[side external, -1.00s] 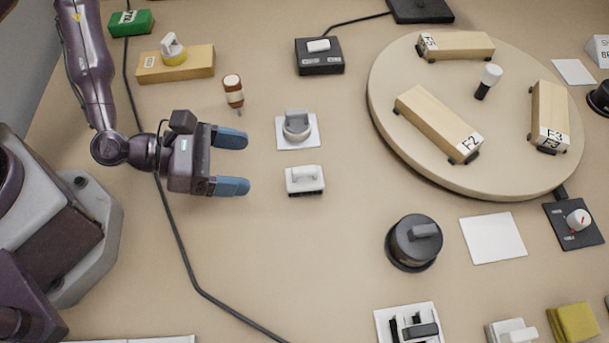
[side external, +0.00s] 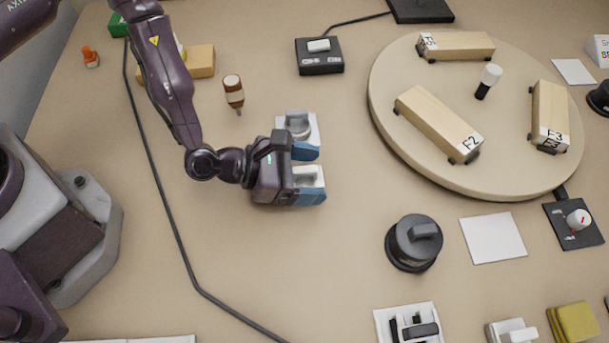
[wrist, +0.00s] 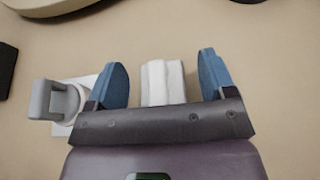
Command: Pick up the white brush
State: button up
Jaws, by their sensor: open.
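The white brush (side external: 308,174) is a small block with a raised white grip. It lies on the bench, partly hidden by my gripper in the side view. My gripper (side external: 307,176) is over it, open, with one blue finger on each side. In the wrist view the brush (wrist: 163,82) shows as a white ridged block between the two fingers of my gripper (wrist: 163,74). A gap shows on both sides of it, wider on the right. Its near end is hidden behind the gripper body.
A grey knob (side external: 298,121) on a white plate stands close beside the upper finger. A round wooden platform (side external: 420,170) with wooden blocks is at the right. The bench below the gripper is clear.

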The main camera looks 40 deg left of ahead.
jog(key=c, duration=1)
